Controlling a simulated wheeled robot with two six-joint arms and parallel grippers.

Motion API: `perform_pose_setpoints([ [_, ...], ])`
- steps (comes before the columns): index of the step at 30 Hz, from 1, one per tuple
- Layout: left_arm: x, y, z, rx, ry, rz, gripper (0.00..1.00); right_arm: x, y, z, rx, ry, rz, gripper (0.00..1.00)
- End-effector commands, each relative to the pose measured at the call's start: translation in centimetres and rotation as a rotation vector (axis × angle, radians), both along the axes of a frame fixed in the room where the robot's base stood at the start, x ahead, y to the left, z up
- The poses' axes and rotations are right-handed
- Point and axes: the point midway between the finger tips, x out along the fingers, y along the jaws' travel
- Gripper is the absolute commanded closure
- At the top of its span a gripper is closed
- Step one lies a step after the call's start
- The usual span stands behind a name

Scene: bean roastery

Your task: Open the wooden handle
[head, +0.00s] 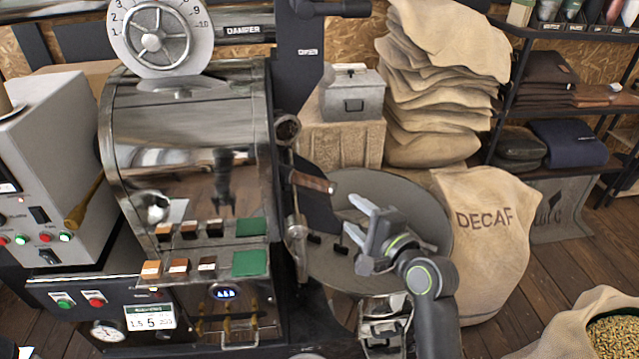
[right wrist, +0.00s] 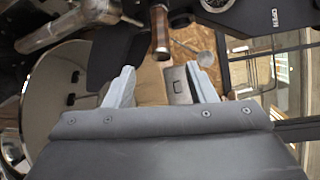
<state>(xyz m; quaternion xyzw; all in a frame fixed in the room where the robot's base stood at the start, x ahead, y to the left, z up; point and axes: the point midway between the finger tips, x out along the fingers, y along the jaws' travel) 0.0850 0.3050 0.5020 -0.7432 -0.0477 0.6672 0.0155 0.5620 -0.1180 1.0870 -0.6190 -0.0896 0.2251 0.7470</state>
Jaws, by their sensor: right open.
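The wooden handle (head: 312,182) is a short brown grip on the front right side of the metal roaster drum (head: 190,150), above the round cooling tray. In the right wrist view the wooden handle (right wrist: 160,30) hangs just beyond my fingertips, roughly centred between them. My right gripper (head: 350,218) is open and empty, over the cooling tray, to the right of and below the handle in the head view. Its two pale fingers also show in the right wrist view (right wrist: 159,76), apart from the handle. My left gripper is not in view.
The round cooling tray (head: 330,275) lies under my right gripper. A dark plate (head: 315,206) hangs below the handle. Open wooden floor shows at right.

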Motion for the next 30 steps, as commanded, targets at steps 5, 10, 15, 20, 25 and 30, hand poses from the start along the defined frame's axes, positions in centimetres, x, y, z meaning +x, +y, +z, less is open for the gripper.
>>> perform_pose_setpoints([
  [5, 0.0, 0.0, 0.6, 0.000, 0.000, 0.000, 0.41, 2.7, 1.4, -0.2, 0.002, -0.001, 0.001, 0.49],
  [10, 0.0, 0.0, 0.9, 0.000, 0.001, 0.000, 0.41, 5.1, 2.6, -0.7, 0.001, -0.001, 0.001, 0.49],
  [15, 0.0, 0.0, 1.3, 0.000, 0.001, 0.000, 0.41, 7.4, 3.8, -1.0, 0.000, -0.001, 0.001, 0.49],
  [20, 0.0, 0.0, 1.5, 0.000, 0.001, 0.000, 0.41, 9.5, 4.9, -1.4, 0.000, -0.002, 0.000, 0.49],
  [25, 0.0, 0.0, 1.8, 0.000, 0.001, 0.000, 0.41, 11.5, 5.9, -1.7, -0.002, -0.002, -0.001, 0.49],
  [30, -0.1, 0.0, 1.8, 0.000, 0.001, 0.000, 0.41, 12.9, 6.6, -2.0, -0.001, -0.003, -0.001, 0.49],
])
